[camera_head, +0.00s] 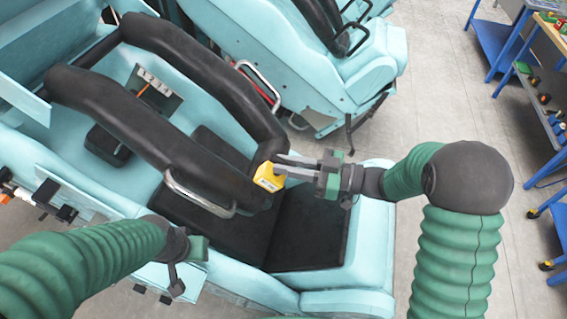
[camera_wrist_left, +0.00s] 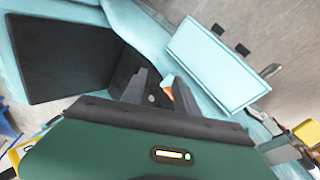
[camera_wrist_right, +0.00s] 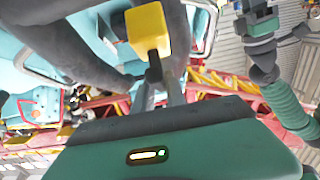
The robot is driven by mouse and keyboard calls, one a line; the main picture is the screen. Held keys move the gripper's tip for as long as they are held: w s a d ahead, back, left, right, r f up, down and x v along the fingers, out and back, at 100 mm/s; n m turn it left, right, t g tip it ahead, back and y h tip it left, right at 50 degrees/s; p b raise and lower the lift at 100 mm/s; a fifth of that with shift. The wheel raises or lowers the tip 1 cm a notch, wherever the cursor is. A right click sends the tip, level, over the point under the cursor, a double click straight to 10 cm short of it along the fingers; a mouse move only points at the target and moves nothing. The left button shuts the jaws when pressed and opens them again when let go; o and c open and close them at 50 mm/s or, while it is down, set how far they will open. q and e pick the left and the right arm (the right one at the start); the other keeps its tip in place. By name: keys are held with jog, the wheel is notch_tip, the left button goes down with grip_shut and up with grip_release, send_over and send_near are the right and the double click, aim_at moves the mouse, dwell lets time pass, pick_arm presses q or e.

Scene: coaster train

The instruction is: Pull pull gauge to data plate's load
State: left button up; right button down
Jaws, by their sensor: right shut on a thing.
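The pull gauge is a small yellow box (camera_head: 268,177) with a pale label, beside the lower end of the near black padded restraint. It also shows as a yellow block (camera_wrist_right: 148,28) at the fingertips in the right wrist view. My right gripper (camera_head: 287,167) is shut on the gauge, coming from the right. I cannot tell whether the gauge is hooked to the restraint or its metal handle (camera_head: 200,196). My left gripper (camera_wrist_left: 158,82) looks open and empty, low beside the car's near side. I cannot make out a data plate or any load figure.
Two black restraints (camera_head: 190,72) arch over the light blue seats. A small panel with an orange strip (camera_head: 153,88) sits between them. Another car (camera_head: 300,60) stands behind. Blue workbenches (camera_head: 540,100) line the right; grey floor lies between.

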jog(key=c, duration=1.5)
grip_release()
jog(key=shift+w+d+r, duration=0.1)
jog(key=shift+w+r, duration=0.05)
jog(key=shift+r, duration=0.35)
jog(key=shift+o, duration=0.7)
jog(key=shift+f, duration=0.15)
jog(key=shift+d+f, duration=0.1)
jog(key=shift+d, duration=0.25)
jog(key=b+v, duration=0.4)
jog(key=v, duration=1.2)
jog(key=shift+d, duration=0.15)
